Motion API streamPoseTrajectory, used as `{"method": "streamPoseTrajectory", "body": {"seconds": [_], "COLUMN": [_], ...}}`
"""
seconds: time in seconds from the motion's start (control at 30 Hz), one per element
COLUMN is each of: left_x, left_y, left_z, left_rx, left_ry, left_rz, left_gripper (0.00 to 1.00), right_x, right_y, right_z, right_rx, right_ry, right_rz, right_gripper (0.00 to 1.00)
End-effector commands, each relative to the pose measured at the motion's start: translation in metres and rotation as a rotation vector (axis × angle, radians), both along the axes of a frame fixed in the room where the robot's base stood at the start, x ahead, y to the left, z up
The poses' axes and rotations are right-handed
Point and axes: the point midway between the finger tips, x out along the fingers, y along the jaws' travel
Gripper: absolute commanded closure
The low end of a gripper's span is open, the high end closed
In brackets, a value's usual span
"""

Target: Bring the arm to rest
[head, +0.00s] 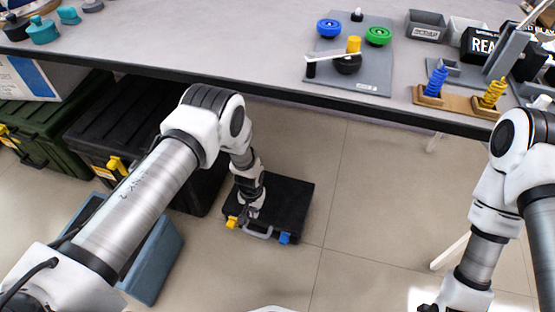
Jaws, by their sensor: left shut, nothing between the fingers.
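My left arm comes in from the left, bends at the elbow and reaches down below the table's front edge. My left gripper (247,214) points down in front of the black case on the floor. It is small and dark here, shut with nothing in it. I cannot tell whether it touches the case. My right arm hangs down at the right side of the view. A dark part of it shows at the bottom edge, but its fingers are out of the picture.
The black case (290,205) has yellow and blue latches. Dark storage boxes (120,120) and a blue bin (160,262) stand at left. The table (200,50) bears a grey mat (375,75) with coloured wheels, a wooden rack (455,103) and grey bins. Floor is clear in the middle.

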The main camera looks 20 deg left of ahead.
Motion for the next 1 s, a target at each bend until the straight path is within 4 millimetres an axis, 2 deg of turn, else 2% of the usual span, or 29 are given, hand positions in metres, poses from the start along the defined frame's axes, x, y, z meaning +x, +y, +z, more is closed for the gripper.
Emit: {"method": "streamPoseTrajectory", "body": {"seconds": [0.17, 0.27, 0.37, 0.5, 0.57, 0.6, 0.7, 0.8, 0.9, 0.93, 0.97, 1.0], "left_x": [0.0, 0.012, -0.026, -0.113, -0.148, -0.171, -0.22, -0.262, -0.295, -0.297, -0.29, -0.277], "left_y": [0.0, 0.004, 0.018, 0.034, 0.038, 0.04, 0.042, 0.043, 0.042, 0.042, 0.042, 0.043], "left_z": [-0.001, 0.009, 0.015, 0.024, 0.031, 0.036, 0.053, 0.073, 0.094, 0.098, 0.099, 0.112], "left_rx": [0.0, -0.001, 0.005, 0.007, 0.004, 0.003, -0.001, -0.005, -0.007, -0.008, -0.007, -0.007], "left_ry": [-0.001, -0.022, 0.051, 0.129, 0.142, 0.149, 0.153, 0.147, 0.115, 0.088, 0.04, -0.009], "left_rz": [0.0, 0.008, 0.033, 0.063, 0.072, 0.076, 0.082, 0.086, 0.081, 0.078, 0.074, 0.069], "left_gripper": [1.0, 1.0, 1.0, 1.0, 1.0, 1.0, 1.0, 1.0, 1.0, 1.0, 1.0, 1.0], "right_x": [0.0, 0.0, 0.0, 0.0, 0.0, 0.0, 0.0, 0.0, 0.0, 0.0, 0.0, -0.001], "right_y": [0.0, 0.0, 0.0, 0.0, 0.0, 0.0, 0.0, 0.0, 0.0, 0.0, 0.0, 0.0], "right_z": [-0.002, -0.002, -0.002, -0.002, -0.002, -0.002, -0.002, -0.002, -0.002, -0.002, -0.002, 0.012], "right_rx": [0.0, 0.0, 0.0, 0.0, 0.0, 0.0, 0.0, 0.0, 0.0, 0.0, 0.0, 0.0], "right_ry": [0.001, 0.001, 0.001, 0.001, 0.001, 0.0, 0.0, 0.001, 0.001, 0.001, 0.0, 0.001], "right_rz": [0.0, 0.0, 0.0, 0.0, 0.0, 0.0, 0.0, 0.0, 0.0, 0.0, 0.0, 0.0], "right_gripper": [0.46, 0.46, 0.46, 0.46, 0.46, 0.46, 0.46, 0.46, 0.46, 0.46, 0.46, 0.46]}}
